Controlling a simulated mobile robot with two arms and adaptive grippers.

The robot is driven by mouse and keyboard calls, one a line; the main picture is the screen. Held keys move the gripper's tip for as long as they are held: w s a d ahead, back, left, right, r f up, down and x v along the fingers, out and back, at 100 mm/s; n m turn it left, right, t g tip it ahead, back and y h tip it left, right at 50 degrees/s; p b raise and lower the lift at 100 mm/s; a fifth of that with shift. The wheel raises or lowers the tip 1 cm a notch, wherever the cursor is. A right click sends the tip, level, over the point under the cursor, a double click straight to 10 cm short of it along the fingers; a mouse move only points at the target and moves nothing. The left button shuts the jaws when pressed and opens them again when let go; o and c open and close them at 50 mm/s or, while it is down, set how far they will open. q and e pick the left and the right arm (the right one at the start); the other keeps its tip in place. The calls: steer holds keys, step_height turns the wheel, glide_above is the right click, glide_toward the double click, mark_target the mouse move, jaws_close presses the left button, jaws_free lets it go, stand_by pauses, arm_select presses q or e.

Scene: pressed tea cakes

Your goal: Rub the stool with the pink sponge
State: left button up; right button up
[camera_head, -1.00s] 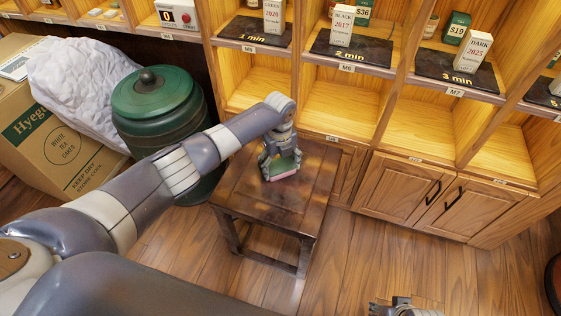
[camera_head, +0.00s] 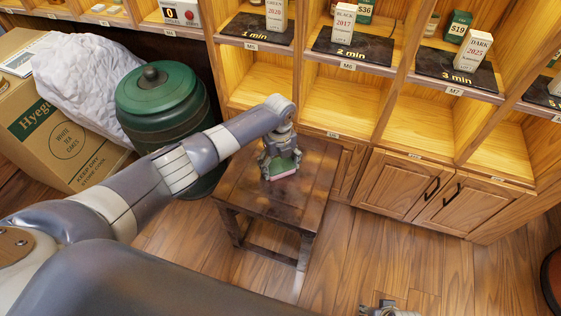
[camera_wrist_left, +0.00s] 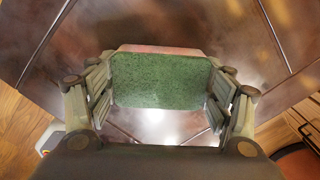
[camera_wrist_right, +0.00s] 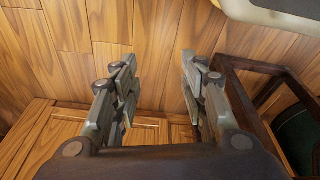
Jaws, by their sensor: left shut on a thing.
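The stool (camera_head: 238,194) is dark brown wood with a square top and stands in front of the shelves. My left gripper (camera_head: 281,168) is over the stool top, pointing down, shut on the pink sponge (camera_head: 286,176). The sponge has a green upper face and a pink lower edge. In the left wrist view the sponge (camera_wrist_left: 160,82) sits between both fingers, against the stool top (camera_wrist_left: 50,75); whether it presses on it I cannot tell. My right gripper (camera_wrist_right: 158,85) is open and empty above the floor, and only its tip shows at the bottom of the head view.
A green lidded jar (camera_head: 160,100) stands left of the stool, beside a white sack (camera_head: 85,80) and a cardboard box (camera_head: 65,140). Wooden shelves with cabinet doors (camera_head: 395,190) stand behind. The floor (camera_head: 390,270) right of the stool is clear.

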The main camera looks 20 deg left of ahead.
mark_target(276, 173)
arm_select(q)
steer(key=shift+s+a+f+p, duration=0.1)
steer(key=shift+s+p, duration=0.65)
steer(key=shift+s, duration=0.05)
steer(key=shift+s+p, duration=0.55)
steer(key=shift+p, duration=0.25)
steer(key=shift+s+p, duration=0.45)
steer(key=shift+p, duration=0.15)
arm_select(e)
steer(key=s+d+f+g, duration=0.1)
steer(key=s+f, duration=0.9)
steer(key=f, duration=0.1)
steer(key=shift+d+f, duration=0.2)
arm_select(q)
steer(key=shift+s+p, duration=0.45)
steer(key=shift+p, duration=0.1)
steer(key=shift+s+p, duration=1.35)
steer(key=shift+s, duration=0.05)
steer(key=shift+s+f, duration=0.15)
steer(key=shift+s, duration=0.1)
arm_select(e)
steer(key=s+d+f, duration=0.1)
steer(key=s+d, duration=0.1)
steer(key=s, duration=0.7)
steer(key=shift+f+g, duration=0.3)
arm_select(q)
steer(key=shift+a, duration=0.1)
